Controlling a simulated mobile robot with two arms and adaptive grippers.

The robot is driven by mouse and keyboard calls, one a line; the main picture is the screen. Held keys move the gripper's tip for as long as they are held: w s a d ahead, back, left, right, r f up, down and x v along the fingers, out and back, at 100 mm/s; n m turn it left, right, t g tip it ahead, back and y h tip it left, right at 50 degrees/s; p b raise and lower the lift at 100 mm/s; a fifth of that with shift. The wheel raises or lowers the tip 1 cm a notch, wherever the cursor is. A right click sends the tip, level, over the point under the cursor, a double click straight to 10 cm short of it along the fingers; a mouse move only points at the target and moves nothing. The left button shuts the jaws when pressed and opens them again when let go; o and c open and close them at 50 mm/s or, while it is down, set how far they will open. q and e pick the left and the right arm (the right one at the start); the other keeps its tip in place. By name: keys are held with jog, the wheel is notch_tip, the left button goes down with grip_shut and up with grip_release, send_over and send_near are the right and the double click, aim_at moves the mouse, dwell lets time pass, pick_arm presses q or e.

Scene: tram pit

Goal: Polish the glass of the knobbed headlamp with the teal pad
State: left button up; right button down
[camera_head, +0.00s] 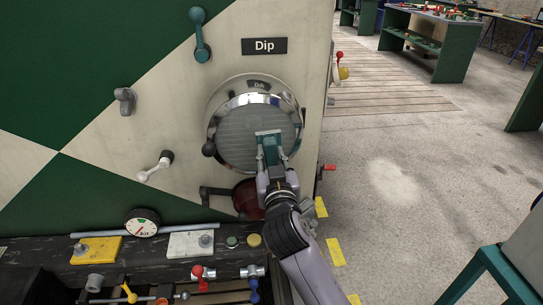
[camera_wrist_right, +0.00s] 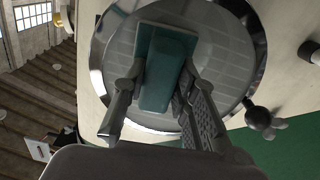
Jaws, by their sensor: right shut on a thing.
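The headlamp (camera_head: 226,137) is a round glass in a chrome ring on the cream and green tram front, with a dark knob (camera_head: 209,149) at its left edge. It also shows in the right wrist view (camera_wrist_right: 222,70), with the knob (camera_wrist_right: 262,118) at the right. My right gripper (camera_head: 268,165) is shut on the teal pad (camera_head: 270,148), in front of the lower right part of the glass. In the right wrist view the teal pad (camera_wrist_right: 165,70) sits between both fingers, its face toward the glass. I cannot tell whether it touches. My left gripper is not in view.
A "Dip" plate (camera_head: 264,46) is above the lamp. A teal lever (camera_head: 200,35), a grey knob (camera_head: 125,101) and a white-handled lever (camera_head: 155,167) stick out to its left. A dark red round part (camera_head: 246,196) sits below. A cluttered ledge (camera_head: 60,253) runs beneath; floor at right is open.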

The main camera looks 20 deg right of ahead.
jog(key=shift+f, duration=0.4)
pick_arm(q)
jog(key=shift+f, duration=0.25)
pick_arm(e)
jog(key=shift+w+a+b, duration=0.3)
jog(key=shift+a, duration=0.8)
jog(key=shift+w+a+b, duration=0.25)
jog(key=shift+a+b, duration=0.05)
jog(key=shift+a, duration=0.75)
jog(key=shift+w+a, duration=0.3)
jog(key=shift+a, duration=0.4)
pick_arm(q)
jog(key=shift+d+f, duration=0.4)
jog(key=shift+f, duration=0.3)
